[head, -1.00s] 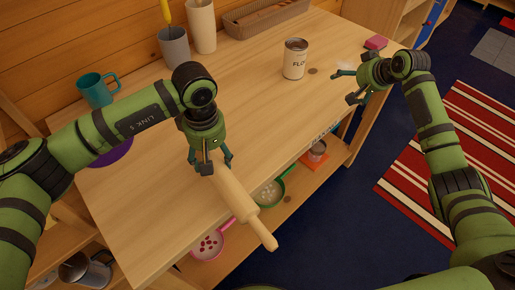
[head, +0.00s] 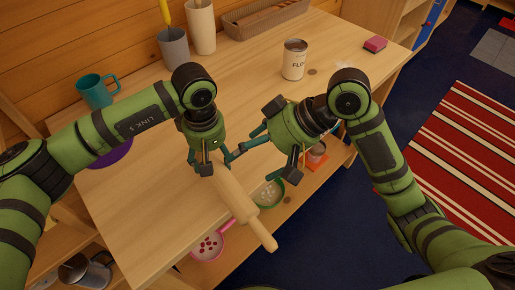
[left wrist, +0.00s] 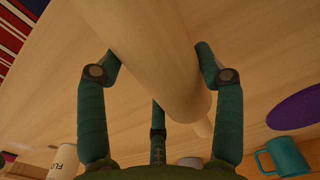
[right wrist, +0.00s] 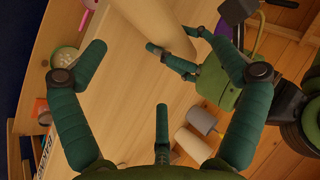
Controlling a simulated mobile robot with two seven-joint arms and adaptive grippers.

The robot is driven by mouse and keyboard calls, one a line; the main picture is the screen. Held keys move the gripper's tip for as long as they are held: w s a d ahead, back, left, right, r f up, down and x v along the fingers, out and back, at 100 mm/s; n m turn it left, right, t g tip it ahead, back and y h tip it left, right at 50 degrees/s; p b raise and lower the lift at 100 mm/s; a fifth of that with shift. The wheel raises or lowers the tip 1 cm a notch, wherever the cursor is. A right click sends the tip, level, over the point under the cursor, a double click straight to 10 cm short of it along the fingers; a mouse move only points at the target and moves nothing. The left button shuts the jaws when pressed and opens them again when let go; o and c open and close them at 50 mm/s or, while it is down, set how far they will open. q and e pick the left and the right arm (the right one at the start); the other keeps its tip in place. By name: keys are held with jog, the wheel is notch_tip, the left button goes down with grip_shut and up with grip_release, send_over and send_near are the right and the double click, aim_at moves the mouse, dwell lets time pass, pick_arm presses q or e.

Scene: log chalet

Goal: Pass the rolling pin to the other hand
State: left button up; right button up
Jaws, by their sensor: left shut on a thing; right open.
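The rolling pin (head: 236,199) is pale wood and points from my left gripper toward the front edge of the table, its near handle past the edge. My left gripper (head: 213,162) is shut on its far part; the left wrist view shows the pin (left wrist: 155,55) between the fingers. My right gripper (head: 262,155) is open and empty, close to the right of the left gripper. In the right wrist view the pin (right wrist: 150,28) lies ahead of the open fingers, apart from them, with the left gripper (right wrist: 185,55) beside it.
A flour can (head: 293,60), a teal mug (head: 97,91), a grey cup (head: 173,50), a pink sponge (head: 375,45) and a wicker tray (head: 262,20) stand on the table (head: 150,200). Pans, including a pink one (head: 208,243), sit on the shelf below.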

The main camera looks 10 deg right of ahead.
aim_at(227, 171)
jog(key=x, duration=1.1)
jog(key=shift+a+f, duration=0.15)
pick_arm(q)
jog(key=shift+d, duration=0.1)
pick_arm(e)
jog(key=shift+a, duration=0.1)
jog(key=c, duration=1.6)
pick_arm(q)
jog(key=o, duration=1.6)
jog(key=shift+d, duration=0.1)
jog(key=shift+c, duration=0.2)
pick_arm(e)
jog(key=shift+a+r, duration=0.1)
jog(key=shift+r, duration=0.15)
jog(key=shift+f, duration=0.1)
pick_arm(q)
jog(key=shift+r, duration=0.1)
pick_arm(e)
jog(key=shift+w, duration=0.1)
